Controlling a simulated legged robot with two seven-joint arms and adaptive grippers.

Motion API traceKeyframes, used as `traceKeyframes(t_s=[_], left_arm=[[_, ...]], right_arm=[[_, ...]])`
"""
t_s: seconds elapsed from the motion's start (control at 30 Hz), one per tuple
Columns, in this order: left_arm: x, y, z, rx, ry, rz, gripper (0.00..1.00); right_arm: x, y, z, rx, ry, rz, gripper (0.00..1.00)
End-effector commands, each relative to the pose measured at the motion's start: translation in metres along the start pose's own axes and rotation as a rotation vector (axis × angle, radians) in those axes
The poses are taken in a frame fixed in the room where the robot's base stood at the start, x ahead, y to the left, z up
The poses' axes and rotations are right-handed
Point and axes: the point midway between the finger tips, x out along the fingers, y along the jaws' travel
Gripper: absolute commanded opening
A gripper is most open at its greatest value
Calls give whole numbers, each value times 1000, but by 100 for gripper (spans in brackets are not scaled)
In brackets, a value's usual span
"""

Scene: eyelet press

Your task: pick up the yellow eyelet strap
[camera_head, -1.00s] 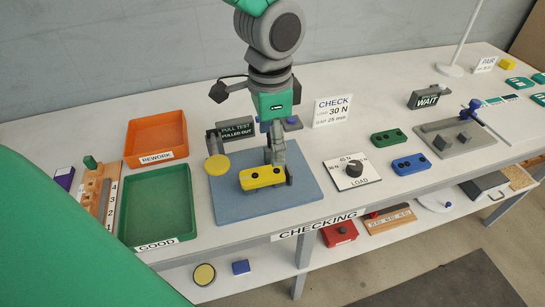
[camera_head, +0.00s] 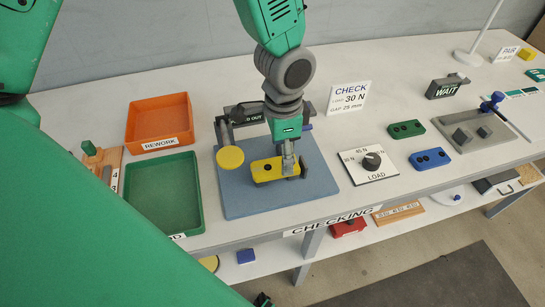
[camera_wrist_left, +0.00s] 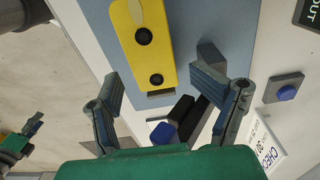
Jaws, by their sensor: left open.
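The yellow eyelet strap (camera_head: 264,172) lies in the pull-test station, over the blue mat (camera_head: 240,203). In the left wrist view the strap (camera_wrist_left: 139,52) shows two dark eyelets, with its near end facing my gripper. My left gripper (camera_head: 289,165) is at the strap's right end in the head view and hides part of it. In the left wrist view my left gripper (camera_wrist_left: 160,90) is open, its fingers on either side of the strap's near end. I cannot tell whether they touch it. A dark gripper (camera_wrist_left: 22,138), apparently my right, shows small at the left edge; its jaws are unclear.
A yellow disc (camera_head: 230,157) and the pull-test sign (camera_head: 245,114) stand close to the strap. The green tray (camera_head: 163,231) and orange tray (camera_head: 160,121) are left. The load dial (camera_head: 372,161), green strap (camera_head: 406,129) and blue strap (camera_head: 430,158) are right.

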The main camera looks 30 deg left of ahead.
Motion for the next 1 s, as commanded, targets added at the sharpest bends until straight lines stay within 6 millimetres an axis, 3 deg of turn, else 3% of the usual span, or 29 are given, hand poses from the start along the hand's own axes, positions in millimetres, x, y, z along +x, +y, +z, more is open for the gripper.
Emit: traceKeyframes(t_s=[0.2,0.47,0.57,0.6,0.63,1.0], left_arm=[[29,4,3,-4,-8,-8,67],[32,-1,6,-4,3,-4,67],[32,-2,8,-4,4,-4,38],[32,-2,8,-5,3,-4,24],[32,-1,8,-5,2,-4,19],[30,3,7,-7,-7,-6,14]], right_arm=[[3,0,0,1,-1,1,40],[3,1,0,1,1,1,40],[3,0,0,1,0,0,40],[3,0,0,1,0,0,40],[3,0,0,0,0,0,40],[3,0,0,1,1,1,40]])
